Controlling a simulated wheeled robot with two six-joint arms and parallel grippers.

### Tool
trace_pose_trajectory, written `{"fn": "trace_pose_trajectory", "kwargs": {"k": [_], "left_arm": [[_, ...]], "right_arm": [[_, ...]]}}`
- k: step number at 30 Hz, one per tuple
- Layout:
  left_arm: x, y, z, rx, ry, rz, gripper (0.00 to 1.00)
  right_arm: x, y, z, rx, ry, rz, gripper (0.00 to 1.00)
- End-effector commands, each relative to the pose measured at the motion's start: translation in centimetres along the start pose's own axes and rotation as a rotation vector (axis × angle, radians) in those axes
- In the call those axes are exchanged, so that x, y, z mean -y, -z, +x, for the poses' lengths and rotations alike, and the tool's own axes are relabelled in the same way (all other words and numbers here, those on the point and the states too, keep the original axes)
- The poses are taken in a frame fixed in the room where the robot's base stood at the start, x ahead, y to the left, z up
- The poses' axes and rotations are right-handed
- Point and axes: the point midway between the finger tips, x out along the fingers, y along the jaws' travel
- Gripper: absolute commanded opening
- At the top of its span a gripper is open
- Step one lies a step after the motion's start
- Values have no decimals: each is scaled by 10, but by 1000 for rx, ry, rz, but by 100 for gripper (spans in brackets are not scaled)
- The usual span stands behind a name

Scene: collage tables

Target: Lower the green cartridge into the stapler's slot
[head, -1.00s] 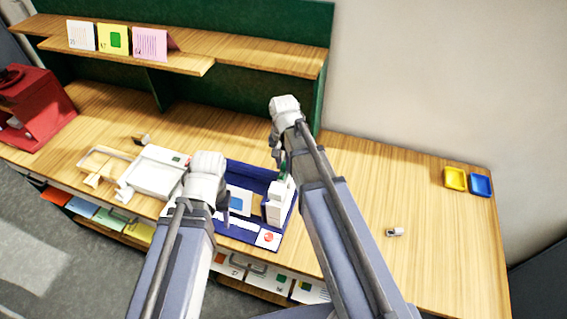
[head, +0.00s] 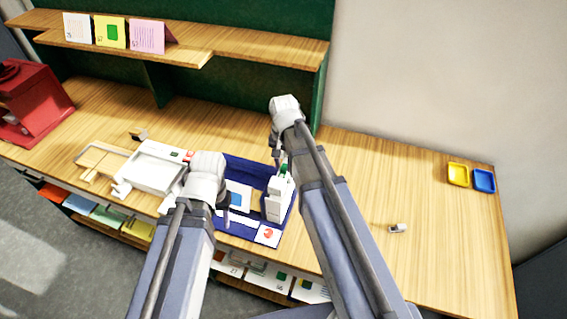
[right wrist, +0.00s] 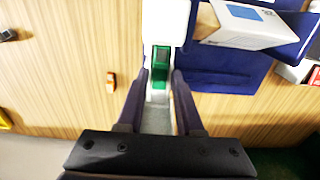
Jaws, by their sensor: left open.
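The white stapler (head: 277,201) stands upright at the right side of the blue tray (head: 236,164). The green cartridge (head: 284,168) is at the stapler's top; it also shows in the right wrist view (right wrist: 161,66), in line with the white body. How deep it sits in the slot is hidden. My right gripper (right wrist: 160,78) is open, with a finger on each side of the cartridge and narrow gaps between; it is also in the head view (head: 277,157). My left gripper (head: 224,214) is open and empty over the tray's left part.
A white tray-like device (head: 155,168) lies left of the blue tray. A small grey-white object (head: 398,228) lies on the table at right. Yellow (head: 458,174) and blue (head: 484,181) dishes stand at the far right. The table between them and my right arm is mostly clear.

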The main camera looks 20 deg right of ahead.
Motion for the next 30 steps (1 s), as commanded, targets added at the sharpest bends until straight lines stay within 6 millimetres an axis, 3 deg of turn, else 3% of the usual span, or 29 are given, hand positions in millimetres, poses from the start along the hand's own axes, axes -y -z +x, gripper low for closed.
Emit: {"fn": "trace_pose_trajectory", "kwargs": {"k": [6,17,30], "left_arm": [[0,0,0,0,0,0,50],[0,0,-4,0,0,0,50],[5,-4,-52,2,0,4,50]], "right_arm": [[0,0,0,0,0,0,58],[0,0,-4,0,0,0,58],[0,0,-52,0,0,0,58]]}}
